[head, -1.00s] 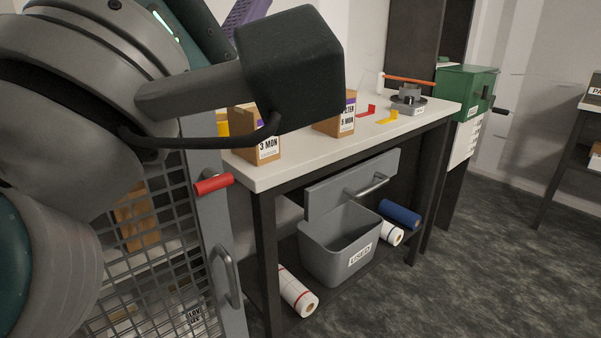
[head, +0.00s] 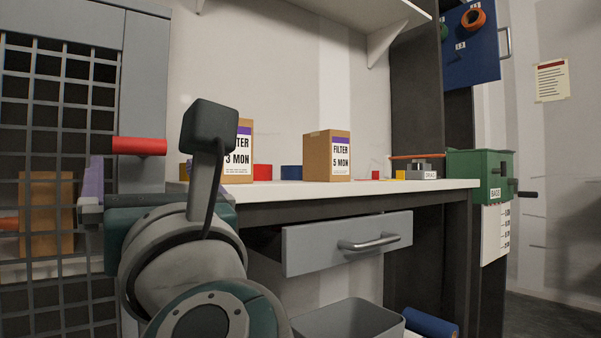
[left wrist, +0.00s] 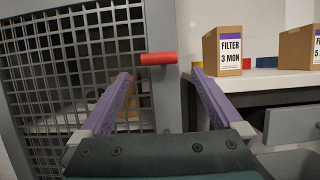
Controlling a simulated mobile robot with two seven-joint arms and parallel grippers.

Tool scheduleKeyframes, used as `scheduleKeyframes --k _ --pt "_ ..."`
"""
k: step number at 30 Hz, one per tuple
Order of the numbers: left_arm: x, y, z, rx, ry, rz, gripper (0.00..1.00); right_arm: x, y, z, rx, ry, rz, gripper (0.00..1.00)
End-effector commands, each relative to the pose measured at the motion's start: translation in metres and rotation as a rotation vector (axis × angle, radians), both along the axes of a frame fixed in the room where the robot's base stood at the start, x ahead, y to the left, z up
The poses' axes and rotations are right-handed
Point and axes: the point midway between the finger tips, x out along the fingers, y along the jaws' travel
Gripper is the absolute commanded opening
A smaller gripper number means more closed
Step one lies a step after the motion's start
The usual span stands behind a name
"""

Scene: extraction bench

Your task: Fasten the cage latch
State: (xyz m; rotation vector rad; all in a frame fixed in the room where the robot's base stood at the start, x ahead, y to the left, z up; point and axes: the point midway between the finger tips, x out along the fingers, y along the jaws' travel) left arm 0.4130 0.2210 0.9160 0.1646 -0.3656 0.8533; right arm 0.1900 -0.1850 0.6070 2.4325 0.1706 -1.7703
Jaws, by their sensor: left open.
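The cage latch (head: 139,146) shows as a red bar, lying level across the grey edge of the cage door (head: 146,90). It also shows in the left wrist view (left wrist: 158,58), above and between my fingertips. My left gripper (head: 139,165) is in front of the cage at the latch's height or just below, partly hidden by its own wrist. In the left wrist view its two purple fingers (left wrist: 160,75) are spread apart, with nothing between them. I cannot tell how far the fingertips are from the latch. My right gripper is not in view.
A white bench (head: 410,186) stands right of the cage, with filter boxes (head: 341,158) on it. A grey drawer (head: 320,246) under its top stands out somewhat, above a grey bin (head: 350,318). A brown box (head: 46,215) shows behind the mesh.

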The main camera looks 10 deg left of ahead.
Motion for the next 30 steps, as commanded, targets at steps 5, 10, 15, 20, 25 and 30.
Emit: scheduleKeyframes --k 5,10,15,20,25,30 --pt "0.020 0.024 0.015 0.006 -0.004 0.005 1.00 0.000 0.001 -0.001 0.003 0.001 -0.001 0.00" --pt "0.038 0.046 0.027 0.007 -0.003 0.004 1.00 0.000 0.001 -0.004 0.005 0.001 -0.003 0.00" --pt "0.050 0.059 0.034 0.007 -0.001 0.002 1.00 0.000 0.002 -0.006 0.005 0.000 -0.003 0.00" --pt "0.053 0.062 0.036 0.004 0.000 0.000 1.00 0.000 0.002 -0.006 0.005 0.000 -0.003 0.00" --pt "0.053 0.062 0.036 0.004 0.000 0.000 1.00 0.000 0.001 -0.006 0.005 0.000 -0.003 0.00" --pt "0.053 0.062 0.036 0.004 0.000 0.000 0.82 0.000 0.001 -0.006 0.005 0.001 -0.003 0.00"
